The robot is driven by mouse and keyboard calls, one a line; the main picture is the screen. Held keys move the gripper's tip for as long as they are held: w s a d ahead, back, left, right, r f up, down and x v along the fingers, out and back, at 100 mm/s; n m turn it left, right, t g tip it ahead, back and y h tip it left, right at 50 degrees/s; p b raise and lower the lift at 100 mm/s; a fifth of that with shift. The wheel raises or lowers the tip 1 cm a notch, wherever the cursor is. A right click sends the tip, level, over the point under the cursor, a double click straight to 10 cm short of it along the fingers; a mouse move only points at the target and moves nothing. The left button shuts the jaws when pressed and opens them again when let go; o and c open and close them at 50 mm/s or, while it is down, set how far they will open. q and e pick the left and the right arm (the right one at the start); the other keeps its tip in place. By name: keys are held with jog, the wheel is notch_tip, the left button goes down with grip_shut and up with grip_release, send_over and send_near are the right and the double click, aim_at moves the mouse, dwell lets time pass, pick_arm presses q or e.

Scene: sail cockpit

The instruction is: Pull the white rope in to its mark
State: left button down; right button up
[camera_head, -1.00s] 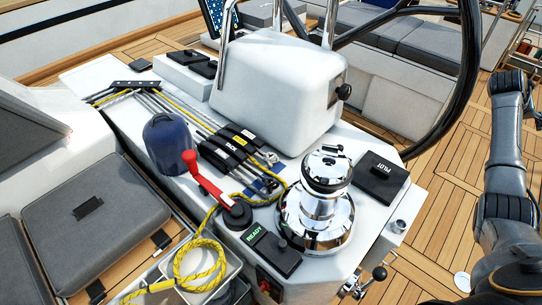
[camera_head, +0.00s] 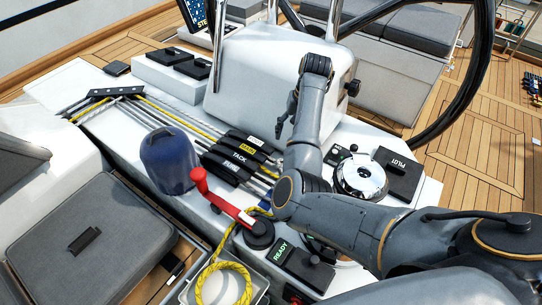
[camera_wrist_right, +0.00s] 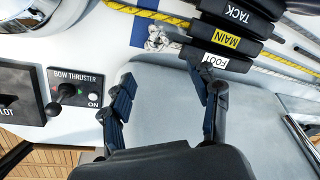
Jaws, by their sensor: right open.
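Pale lines (camera_head: 135,112) run beside a yellow rope along the console to a bank of black clutches (camera_head: 238,160); I cannot tell which is the white rope. In the right wrist view, the FOOT clutch (camera_wrist_right: 215,62) lies just beyond my fingertips, and a small pale, knotted-looking piece (camera_wrist_right: 160,40) lies beside it near a blue patch. No mark is clearly readable. My right gripper (camera_wrist_right: 165,92) is open and empty above the console, right of the clutches in the head view (camera_head: 283,122). My left gripper is out of view.
A red handle (camera_head: 215,200) stands up by the clutches, with a blue-covered winch (camera_head: 168,160) behind it. A yellow rope tail (camera_head: 222,272) lies in a bin at the front. The BOW THRUSTER panel (camera_wrist_right: 72,95) and steering wheel (camera_head: 470,70) are on the right.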

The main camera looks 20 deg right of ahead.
send_near(278, 163)
jog(key=shift+s+d+f, duration=0.3)
jog(key=shift+d+f, duration=0.25)
jog(key=shift+d, duration=0.15)
jog(key=f, duration=0.3)
jog(key=shift+w+a+f, duration=0.2)
jog(key=shift+a+f, duration=0.15)
jog(key=shift+f, duration=0.05)
jog(key=f, duration=0.3)
jog(key=shift+w+a+f, duration=0.2)
jog(key=shift+a+f, duration=0.05)
jog(key=shift+f, duration=0.1)
jog(key=shift+a+f, duration=0.1)
jog(key=shift+f, duration=0.4)
jog(key=shift+c, duration=1.1)
grip_shut()
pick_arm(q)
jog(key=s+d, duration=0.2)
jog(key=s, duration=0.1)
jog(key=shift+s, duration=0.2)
